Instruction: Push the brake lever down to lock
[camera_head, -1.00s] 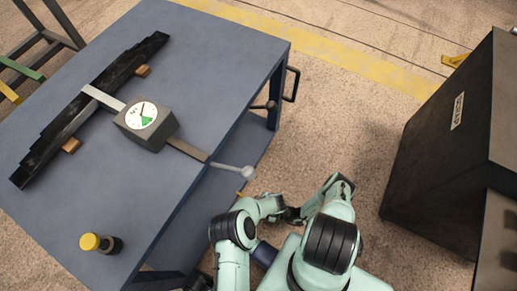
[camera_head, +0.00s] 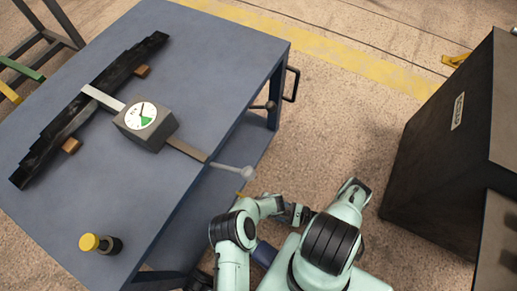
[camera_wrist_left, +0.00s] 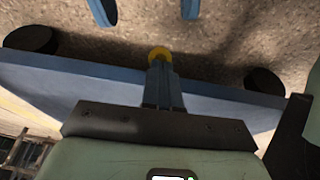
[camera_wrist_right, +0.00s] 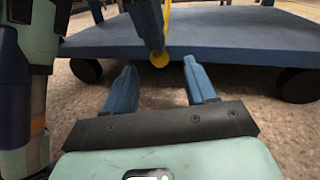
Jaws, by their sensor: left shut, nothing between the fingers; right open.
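The brake lever is yellow with a round knob. In the head view only a small yellow bit (camera_head: 240,194) shows beside the cart's lower shelf. In the right wrist view the yellow knob (camera_wrist_right: 159,61) hangs just in front of the blue lower shelf, with a yellow bar above it. My left gripper (camera_wrist_left: 158,68) is shut with its fingertips right at the knob (camera_wrist_left: 158,52). I cannot tell if they touch. My right gripper (camera_wrist_right: 158,68) is open and empty, its fingers apart and pointing toward the shelf. Both fingertips are hidden in the head view.
Black casters (camera_wrist_right: 86,70) stand under the shelf. A dark cabinet (camera_head: 440,150) stands at right, with clear floor between.

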